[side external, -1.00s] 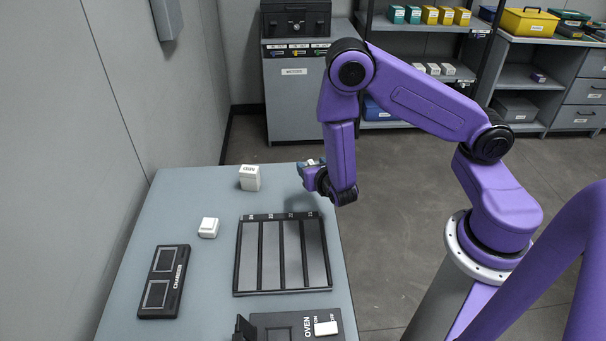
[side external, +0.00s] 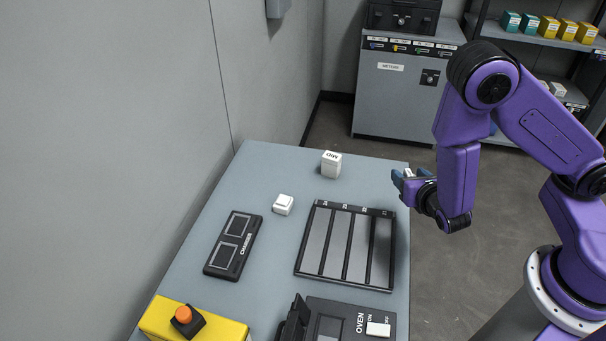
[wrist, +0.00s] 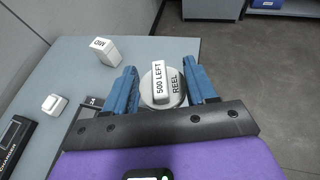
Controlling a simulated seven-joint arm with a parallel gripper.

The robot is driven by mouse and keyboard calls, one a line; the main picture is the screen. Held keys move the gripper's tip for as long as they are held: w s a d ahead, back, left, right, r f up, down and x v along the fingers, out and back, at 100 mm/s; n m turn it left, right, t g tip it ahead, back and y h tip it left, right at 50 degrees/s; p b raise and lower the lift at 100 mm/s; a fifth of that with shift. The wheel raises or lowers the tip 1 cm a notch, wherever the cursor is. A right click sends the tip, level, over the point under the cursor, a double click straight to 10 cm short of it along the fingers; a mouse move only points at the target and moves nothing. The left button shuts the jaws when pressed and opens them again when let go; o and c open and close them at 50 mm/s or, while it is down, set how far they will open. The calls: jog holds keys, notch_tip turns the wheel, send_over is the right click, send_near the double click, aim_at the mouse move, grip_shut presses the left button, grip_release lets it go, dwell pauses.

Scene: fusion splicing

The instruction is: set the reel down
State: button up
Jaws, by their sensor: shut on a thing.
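The reel (wrist: 160,92) is a round pale grey disc with a raised white block marked "500 LEFT"; the word "REEL" shows on the disc. In the wrist view it sits between the two blue fingers of my gripper (wrist: 162,82), which is shut on it. In the side view my gripper (side external: 402,180) is at the far right edge of the blue-grey table (side external: 272,168), beyond the slotted tray (side external: 347,244). There the reel is mostly hidden by the fingers. I cannot tell whether the reel touches the table.
A white box marked "MID" (side external: 331,164) stands left of my gripper. A small white block (side external: 283,204), a black charger (side external: 233,245), an oven panel (side external: 348,318) and an orange button on a yellow box (side external: 183,315) lie nearer. Bare table surrounds the MID box.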

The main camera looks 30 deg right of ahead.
jog(key=w+a+n+t+y, duration=0.1)
jog(key=w+a+n+y, duration=0.2)
jog(key=w+a, duration=0.45)
jog(key=n+y, duration=0.2)
jog(key=y, duration=0.1)
send_over(289, 178)
jog(key=shift+t, duration=0.3)
jog(key=f, duration=0.8)
jog(key=shift+s+d, duration=0.1)
jog(key=shift+s, duration=0.1)
jog(key=shift+w+f, duration=0.3)
jog(key=shift+f, duration=1.6)
jog(key=shift+f, duration=0.1)
jog(key=o, duration=1.1)
jog(key=shift+c, duration=0.2)
